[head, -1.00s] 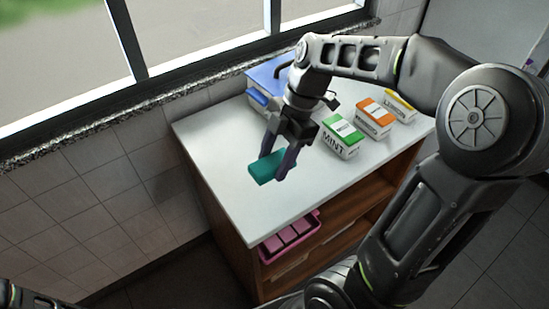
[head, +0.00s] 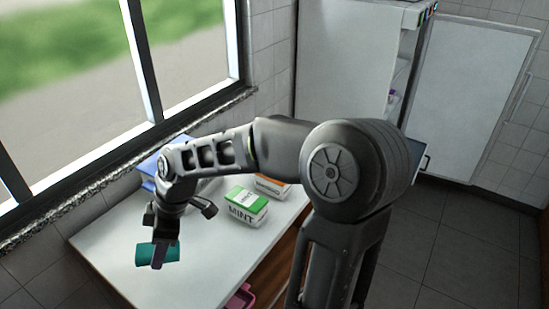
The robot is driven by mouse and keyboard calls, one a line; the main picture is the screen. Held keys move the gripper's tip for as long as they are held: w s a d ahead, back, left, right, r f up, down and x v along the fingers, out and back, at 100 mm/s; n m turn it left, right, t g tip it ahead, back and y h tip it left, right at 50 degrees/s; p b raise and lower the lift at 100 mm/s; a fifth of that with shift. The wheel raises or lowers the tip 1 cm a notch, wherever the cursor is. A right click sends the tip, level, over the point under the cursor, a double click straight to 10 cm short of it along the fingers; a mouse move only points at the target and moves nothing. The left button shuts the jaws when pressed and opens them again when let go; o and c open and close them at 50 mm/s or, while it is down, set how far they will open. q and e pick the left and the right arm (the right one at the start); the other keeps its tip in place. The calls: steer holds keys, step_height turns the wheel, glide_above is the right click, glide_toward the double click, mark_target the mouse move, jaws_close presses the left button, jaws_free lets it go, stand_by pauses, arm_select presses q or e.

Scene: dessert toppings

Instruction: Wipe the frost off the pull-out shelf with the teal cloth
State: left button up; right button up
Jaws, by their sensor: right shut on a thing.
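My right gripper (head: 160,255) is shut on the teal cloth (head: 145,254), a small folded block held over the white counter top near its left part. Whether the cloth touches the counter is unclear. A flat, pale blue panel with a dark edge (head: 421,158) juts out behind my right arm by the tall white cabinet. It may be the pull-out shelf, but my arm hides most of it and I cannot make out frost. My left gripper is not in view.
The white counter (head: 110,240) holds a green-and-white mint box (head: 246,205), an orange-and-white box (head: 271,187) and a blue-lidded container (head: 150,165). A pink bin (head: 241,297) sits below. A white cabinet (head: 345,60) stands behind; the floor at right (head: 470,240) is clear.

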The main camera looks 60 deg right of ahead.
steer(key=w+a+m+t+h, duration=0.1)
steer(key=w+a+m+h, duration=0.2)
steer(key=w+a+m, duration=0.4)
steer(key=shift+w+a+r+m, duration=0.15)
steer(key=shift+w+r+m, duration=0.1)
steer(key=shift+w+m, duration=0.65)
steer(key=shift+s, duration=0.15)
